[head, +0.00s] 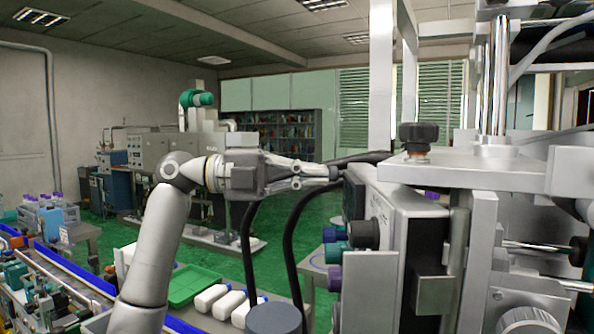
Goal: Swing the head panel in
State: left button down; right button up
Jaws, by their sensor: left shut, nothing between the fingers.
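The head panel (400,240) is a pale box with a dark front face and dark knobs on its side, mounted on the metal frame at the right of the head view. My left gripper (334,173) is shut with nothing in it. Its fingertips are at the panel's upper left edge, next to the dark face; I cannot tell whether they touch it. The panel's front face is turned away to the left and mostly hidden. My right gripper is not in view.
A black clamp knob (416,137) sits on the metal bracket above the panel. Black cables hang below my left wrist. A green tray (193,284) and white bottles (228,303) are on the bench below. A conveyor (65,278) runs at lower left.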

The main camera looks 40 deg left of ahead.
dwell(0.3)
pick_arm(q)
jog(key=w+d+m+g+h+p, duration=0.2)
jog(key=w+d+g+p, duration=0.1)
jog(key=w+d, duration=0.5)
jog(key=d+g, duration=0.1)
jog(key=d, duration=0.1)
jog(key=shift+w+d+m, duration=0.15)
jog(key=shift+d+m, duration=0.2)
jog(key=shift+m, duration=0.05)
